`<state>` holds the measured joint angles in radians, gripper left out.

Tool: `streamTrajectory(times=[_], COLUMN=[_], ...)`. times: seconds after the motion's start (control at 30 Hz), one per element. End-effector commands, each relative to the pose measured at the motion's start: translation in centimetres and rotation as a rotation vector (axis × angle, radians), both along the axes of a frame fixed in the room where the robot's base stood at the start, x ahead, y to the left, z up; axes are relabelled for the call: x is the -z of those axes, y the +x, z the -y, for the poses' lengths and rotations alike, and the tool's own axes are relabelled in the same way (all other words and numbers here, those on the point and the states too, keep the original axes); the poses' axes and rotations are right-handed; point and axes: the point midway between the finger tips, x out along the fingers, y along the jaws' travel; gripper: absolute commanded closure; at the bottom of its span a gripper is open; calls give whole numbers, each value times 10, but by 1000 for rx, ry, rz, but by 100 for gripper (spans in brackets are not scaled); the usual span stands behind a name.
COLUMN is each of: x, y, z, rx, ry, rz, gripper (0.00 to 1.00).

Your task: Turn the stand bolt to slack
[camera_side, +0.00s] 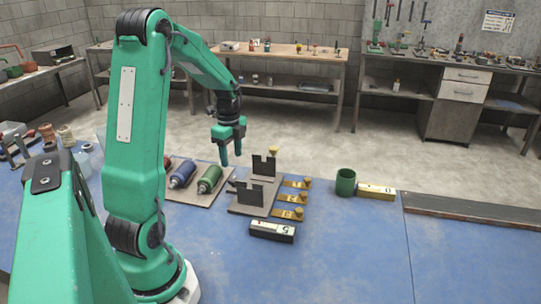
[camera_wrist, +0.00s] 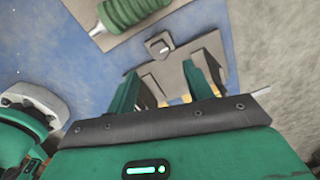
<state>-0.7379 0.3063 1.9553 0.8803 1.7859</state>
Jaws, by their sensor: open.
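The stand (camera_side: 238,209) is a grey base plate with two dark notched uprights, the rear one (camera_side: 263,166) and the front one (camera_side: 248,192). Several brass pieces with round knobs (camera_side: 295,184) lie along its right side. In the wrist view, a dark block with a pale tip (camera_wrist: 158,48) sits at the edge of the grey stand (camera_wrist: 212,50); I cannot tell whether it is the stand bolt. My gripper (camera_side: 231,160) points down above the stand's far left side, apart from it. In the wrist view its fingers (camera_wrist: 160,70) are spread with nothing clearly between them, and they hide part of the stand.
Blue (camera_side: 182,173) and green (camera_side: 210,179) spools lie on a board left of the stand. A block marked 5 (camera_side: 272,231) lies in front. A green cup (camera_side: 345,183) and a block marked 0 (camera_side: 376,192) stand right. The blue table's front right is clear.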

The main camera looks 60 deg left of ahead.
Motion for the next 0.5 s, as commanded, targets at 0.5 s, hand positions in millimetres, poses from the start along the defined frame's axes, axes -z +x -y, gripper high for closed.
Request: streamTrajectory(times=[0.5], x=[26], y=[0], z=[1], rx=[0], ry=[-2], rz=[-2], gripper=[48])
